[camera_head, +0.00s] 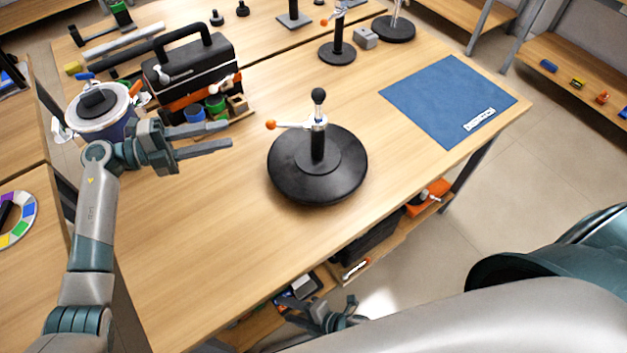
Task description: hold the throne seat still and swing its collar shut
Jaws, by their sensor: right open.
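The throne seat (285,177) is a round black disc lying flat on the wooden table, with a short black post rising from its middle. A silvery collar (318,123) sits around the post under a black ball top. Its lever sticks out to the left and ends in an orange knob (271,125). I cannot tell whether the collar is shut. My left gripper (229,136) is open and empty, left of the seat and apart from it, fingers pointing right. My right gripper (322,312) is open, low beyond the table's front edge, away from the seat.
A black toolbox (190,65) with cups beside it and a lidded pot (100,108) stand at the left. A blue mat (445,95) lies at the right. Other stands (337,52) are at the back. The table around the seat is mostly clear.

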